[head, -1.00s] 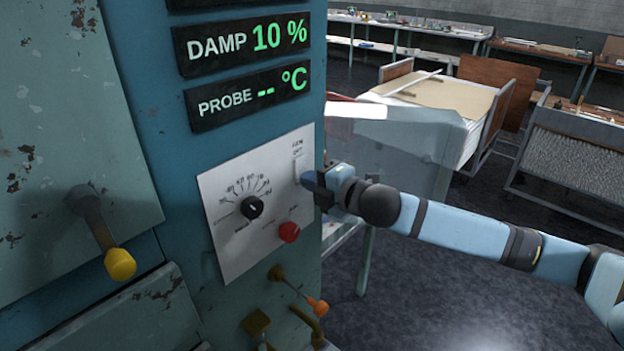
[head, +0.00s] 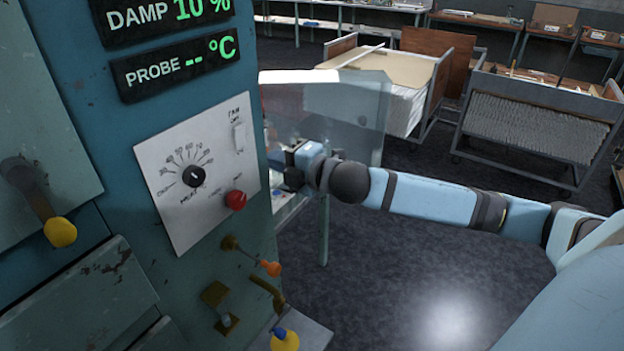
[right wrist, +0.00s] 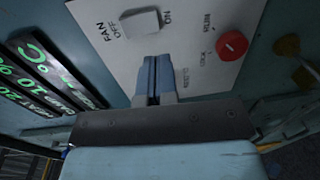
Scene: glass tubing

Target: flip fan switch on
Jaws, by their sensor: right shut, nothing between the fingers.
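The fan switch is a white rocker (head: 239,137) at the top right of the white control panel (head: 168,215). In the right wrist view the switch (right wrist: 142,22) sits between the labels FAN OFF and ON; which way it is tipped I cannot tell. My right gripper (head: 276,166) is to the right of the panel in the head view, apart from the switch. In the right wrist view its fingertips (right wrist: 153,65) are together, empty, just below the switch in the picture. My left gripper is not in view.
An orange-tipped lever (head: 270,268) and yellow-knobbed handle (head: 60,232) stick out from the cabinet. A clear screen (head: 340,110) stands behind my gripper. Open floor lies to the right.

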